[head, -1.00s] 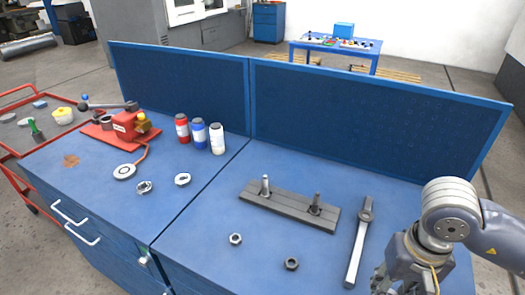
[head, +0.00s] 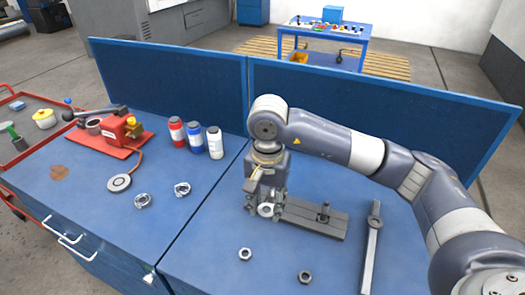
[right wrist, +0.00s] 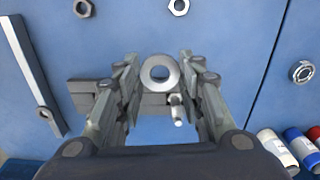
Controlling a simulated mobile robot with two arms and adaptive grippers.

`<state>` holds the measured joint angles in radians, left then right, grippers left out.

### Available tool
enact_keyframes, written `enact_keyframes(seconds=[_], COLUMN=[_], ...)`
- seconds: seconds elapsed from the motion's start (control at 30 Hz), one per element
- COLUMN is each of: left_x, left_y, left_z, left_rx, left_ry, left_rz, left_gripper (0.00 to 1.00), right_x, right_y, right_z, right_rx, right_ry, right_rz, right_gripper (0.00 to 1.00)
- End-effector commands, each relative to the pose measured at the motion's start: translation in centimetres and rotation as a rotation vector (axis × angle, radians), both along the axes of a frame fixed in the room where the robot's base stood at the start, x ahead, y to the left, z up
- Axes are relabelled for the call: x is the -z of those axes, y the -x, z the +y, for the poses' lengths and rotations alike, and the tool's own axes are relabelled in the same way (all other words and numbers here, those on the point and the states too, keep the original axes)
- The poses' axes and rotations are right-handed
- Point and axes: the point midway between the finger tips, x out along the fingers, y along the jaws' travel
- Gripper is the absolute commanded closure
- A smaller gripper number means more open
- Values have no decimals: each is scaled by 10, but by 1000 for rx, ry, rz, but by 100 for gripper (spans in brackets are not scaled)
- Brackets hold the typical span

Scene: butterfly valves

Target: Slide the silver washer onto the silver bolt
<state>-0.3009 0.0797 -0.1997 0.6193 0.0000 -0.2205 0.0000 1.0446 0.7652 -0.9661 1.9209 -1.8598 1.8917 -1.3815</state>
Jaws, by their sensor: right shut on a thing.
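The silver washer (right wrist: 147,76) is a flat ring held between the fingertips of my right gripper (right wrist: 160,75). It also shows in the head view (head: 266,210), below the right gripper (head: 262,204). The silver bolt (right wrist: 177,110) stands on a dark grey base plate (head: 300,222). In the right wrist view the bolt is just below the washer's rim, and the washer's hole looks empty. Their height difference is unclear. In the head view the gripper hides the silver bolt. My left gripper is out of view.
A silver nut (head: 245,254) and a dark nut (head: 305,277) lie in front. A long bar tool (head: 372,240) lies to the right. Bottles (head: 196,138) and a red device (head: 112,130) stand left. A blue panel closes the back.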

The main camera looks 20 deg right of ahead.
Motion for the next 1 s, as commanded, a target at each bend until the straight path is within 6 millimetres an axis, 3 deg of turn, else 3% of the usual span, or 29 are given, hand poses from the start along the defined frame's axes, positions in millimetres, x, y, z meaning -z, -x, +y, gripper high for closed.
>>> enact_keyframes(seconds=[0.03, 0.2, 0.5, 0.7, 1.0], left_x=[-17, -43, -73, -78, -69], left_y=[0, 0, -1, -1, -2], left_z=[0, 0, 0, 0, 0], left_rx=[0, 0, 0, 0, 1], left_ry=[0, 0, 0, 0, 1], left_rz=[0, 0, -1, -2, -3], left_gripper=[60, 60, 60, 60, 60], right_x=[-14, -26, -27, -23, -8], right_y=[-14, -56, -92, -98, -98], right_z=[-5, -26, -60, -70, -70], right_rx=[138, 627, 1281, 1441, 1454], right_ry=[-1, 2, 5, 6, 6], right_rz=[6, 5, 1, -3, -2], right_gripper=[89, 89, 89, 89, 89])
